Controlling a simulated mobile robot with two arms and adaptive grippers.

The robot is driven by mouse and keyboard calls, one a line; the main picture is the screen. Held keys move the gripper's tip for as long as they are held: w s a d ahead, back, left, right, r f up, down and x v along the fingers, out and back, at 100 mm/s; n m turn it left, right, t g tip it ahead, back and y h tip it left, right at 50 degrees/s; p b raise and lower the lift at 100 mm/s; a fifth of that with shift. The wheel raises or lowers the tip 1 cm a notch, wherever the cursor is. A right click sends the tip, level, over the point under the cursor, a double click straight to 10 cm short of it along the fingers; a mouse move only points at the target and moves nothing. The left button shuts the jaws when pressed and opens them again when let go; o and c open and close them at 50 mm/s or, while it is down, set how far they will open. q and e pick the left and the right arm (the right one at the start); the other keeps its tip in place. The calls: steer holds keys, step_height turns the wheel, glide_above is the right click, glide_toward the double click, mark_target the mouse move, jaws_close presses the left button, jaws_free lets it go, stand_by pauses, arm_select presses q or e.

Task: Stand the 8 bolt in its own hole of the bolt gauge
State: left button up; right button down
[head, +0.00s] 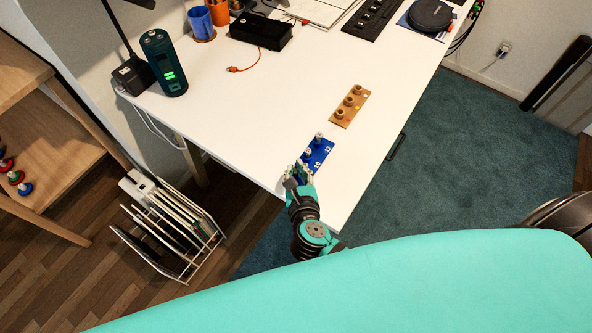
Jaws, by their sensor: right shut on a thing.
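The blue bolt gauge (320,156) lies near the front right edge of the white table, with the numbers 10 and 12 readable on it. One bolt (319,136) stands at its far end by the 12, and another (306,154) stands nearer by the 10. My right gripper (298,172) is at the near end of the gauge and covers that end. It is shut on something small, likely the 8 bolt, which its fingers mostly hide. I cannot tell whether the held bolt is in or above a hole. My left gripper is not in view.
A wooden block (350,106) with several round holders stands beyond the gauge. A dark green cylinder (165,63), a black box (261,31) and a keyboard-like black strip (374,17) are further back. The table's middle is clear. A wire rack (170,228) stands on the floor.

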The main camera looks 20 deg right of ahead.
steer(key=c, duration=1.4)
jaws_free()
steer(key=shift+f, duration=0.1)
steer(key=shift+r, duration=0.2)
steer(key=v, duration=1.2)
steer(key=shift+b, duration=0.3)
steer(key=shift+f, duration=0.1)
